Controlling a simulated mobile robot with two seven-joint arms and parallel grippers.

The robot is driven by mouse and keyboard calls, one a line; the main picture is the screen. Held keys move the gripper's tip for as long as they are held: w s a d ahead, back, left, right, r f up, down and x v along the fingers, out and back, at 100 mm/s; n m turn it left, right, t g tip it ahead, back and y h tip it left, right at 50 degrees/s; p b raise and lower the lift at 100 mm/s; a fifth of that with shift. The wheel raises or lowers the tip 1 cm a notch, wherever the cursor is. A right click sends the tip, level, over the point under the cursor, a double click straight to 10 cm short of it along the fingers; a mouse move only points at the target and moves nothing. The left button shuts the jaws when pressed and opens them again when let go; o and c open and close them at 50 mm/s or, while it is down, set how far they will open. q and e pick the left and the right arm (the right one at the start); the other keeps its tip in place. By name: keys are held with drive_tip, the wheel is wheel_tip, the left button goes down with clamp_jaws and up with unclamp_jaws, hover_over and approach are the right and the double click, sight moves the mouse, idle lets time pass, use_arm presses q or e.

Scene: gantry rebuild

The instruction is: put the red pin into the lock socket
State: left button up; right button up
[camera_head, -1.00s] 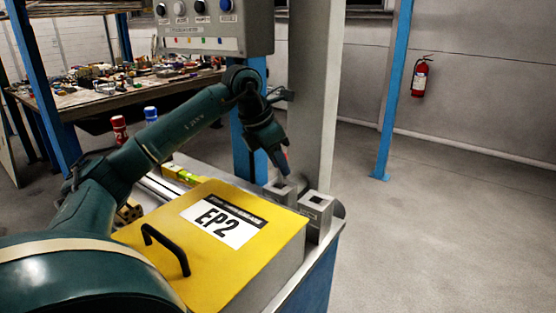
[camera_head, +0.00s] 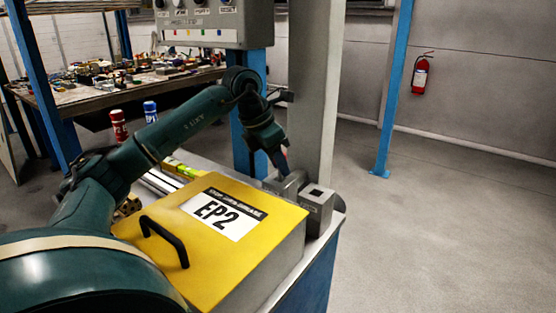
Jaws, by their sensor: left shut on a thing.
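My left gripper (camera_head: 281,160) comes in from the left and points down over the back grey block (camera_head: 289,186). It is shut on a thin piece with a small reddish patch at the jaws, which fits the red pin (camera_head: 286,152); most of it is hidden. Its lower end is close to the top of the back block; I cannot tell whether it touches or is inside. A second grey block (camera_head: 318,207) with a dark square hole in its top stands in front and to the right. I cannot tell which block is the lock socket. My right gripper is not in view.
A yellow-topped box (camera_head: 262,250) marked EP2, with a black handle, fills the bench front. A grey column (camera_head: 313,90) and control panel (camera_head: 215,25) stand behind. Red (camera_head: 119,127) and blue-capped (camera_head: 150,111) items stand left. The floor at right is clear.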

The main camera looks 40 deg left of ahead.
use_arm(q)
drive_tip(key=o, duration=1.6)
drive_tip(key=shift+o, duration=0.2)
